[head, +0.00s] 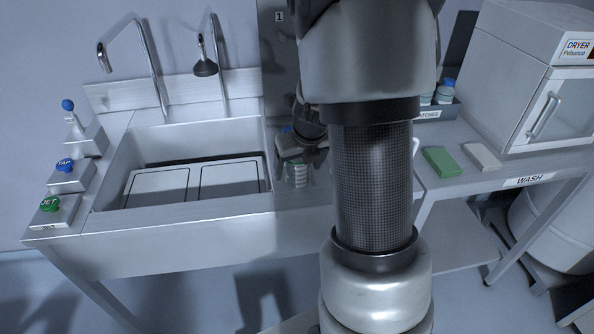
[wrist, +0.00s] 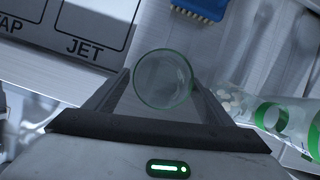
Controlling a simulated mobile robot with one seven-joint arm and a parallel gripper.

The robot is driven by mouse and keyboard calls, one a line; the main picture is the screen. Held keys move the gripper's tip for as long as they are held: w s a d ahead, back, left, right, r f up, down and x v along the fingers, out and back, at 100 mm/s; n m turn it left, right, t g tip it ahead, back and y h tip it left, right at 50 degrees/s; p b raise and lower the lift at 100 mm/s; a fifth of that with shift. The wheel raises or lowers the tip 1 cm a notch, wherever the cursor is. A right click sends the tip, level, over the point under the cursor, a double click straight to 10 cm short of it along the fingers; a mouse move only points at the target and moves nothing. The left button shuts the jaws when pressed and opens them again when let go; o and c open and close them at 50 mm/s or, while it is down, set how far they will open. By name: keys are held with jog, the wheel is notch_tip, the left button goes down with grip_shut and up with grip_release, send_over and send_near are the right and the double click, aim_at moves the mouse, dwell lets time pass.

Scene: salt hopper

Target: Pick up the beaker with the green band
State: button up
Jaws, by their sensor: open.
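A clear round beaker (wrist: 163,80) with a green rim or band is seen from above in the wrist view. It lies between the two fingers of my open gripper (wrist: 161,84). I cannot tell whether the fingers touch it. In the head view my gripper (head: 299,153) is just right of the sink, over a small clear beaker (head: 297,176) with faint greenish marks. My own arm hides much of the counter there. Another clear vessel (wrist: 275,118) with green markings and pale lumps shows at the right of the wrist view.
The steel sink (head: 195,140), with two flat panels in its bottom, is at left, with taps behind. A blue brush (wrist: 203,8) lies beyond the beaker. A green block (head: 442,161), a pale block (head: 483,155) and the dryer (head: 535,75) stand at right.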

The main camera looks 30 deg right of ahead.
jog(key=shift+x, duration=0.95)
jog(key=shift+r, duration=0.1)
jog(key=shift+c, duration=0.5)
jog(key=c, duration=1.1)
